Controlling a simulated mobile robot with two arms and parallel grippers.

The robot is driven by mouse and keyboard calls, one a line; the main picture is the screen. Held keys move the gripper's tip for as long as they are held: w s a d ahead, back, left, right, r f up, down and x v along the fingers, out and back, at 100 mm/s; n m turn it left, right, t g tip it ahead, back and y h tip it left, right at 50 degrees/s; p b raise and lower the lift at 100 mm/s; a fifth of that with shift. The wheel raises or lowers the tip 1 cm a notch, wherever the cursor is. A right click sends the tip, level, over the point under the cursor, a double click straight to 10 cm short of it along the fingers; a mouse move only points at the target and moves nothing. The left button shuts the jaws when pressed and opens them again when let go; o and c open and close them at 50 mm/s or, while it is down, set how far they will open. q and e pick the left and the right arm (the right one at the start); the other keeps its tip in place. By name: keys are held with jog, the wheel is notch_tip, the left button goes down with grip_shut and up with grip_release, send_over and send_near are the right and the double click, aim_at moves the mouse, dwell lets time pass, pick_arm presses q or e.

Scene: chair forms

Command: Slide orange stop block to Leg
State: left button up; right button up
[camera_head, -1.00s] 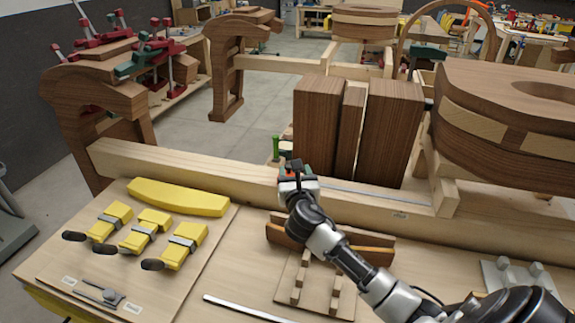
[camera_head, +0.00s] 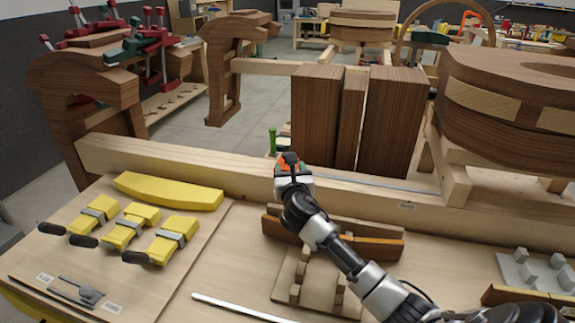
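The orange stop block (camera_head: 284,159) sits at the long pale rail, left of the dark wooden blocks. Only small orange parts of it show around my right gripper (camera_head: 291,163). My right arm comes in from the lower right, and its gripper is at the block, covering most of it. The fingertips are hidden, so I cannot tell if they grip it. Three upright dark brown blocks (camera_head: 316,115), possibly the leg pieces, stand just right of the gripper behind the rail (camera_head: 190,160). I cannot tell which part is the Leg. My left gripper is not in view.
Yellow clamps (camera_head: 170,240) and a yellow curved piece (camera_head: 168,191) lie on the board at left. A green upright handle (camera_head: 272,141) stands behind the rail by the gripper. A slatted wooden fixture (camera_head: 300,275) lies under my arm. A curved wooden seat form (camera_head: 500,110) stands at right.

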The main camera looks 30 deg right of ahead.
aim_at(288, 169)
jog(key=x, duration=0.1)
jog(key=b+x, duration=0.1)
jog(key=x, duration=0.1)
jog(key=b+x, duration=0.1)
jog(key=x, duration=0.1)
jog(key=shift+f, duration=0.3)
jog(key=shift+w+d+r+b, duration=0.25)
jog(key=shift+w+b, duration=0.25)
jog(key=shift+w, duration=0.15)
grip_shut()
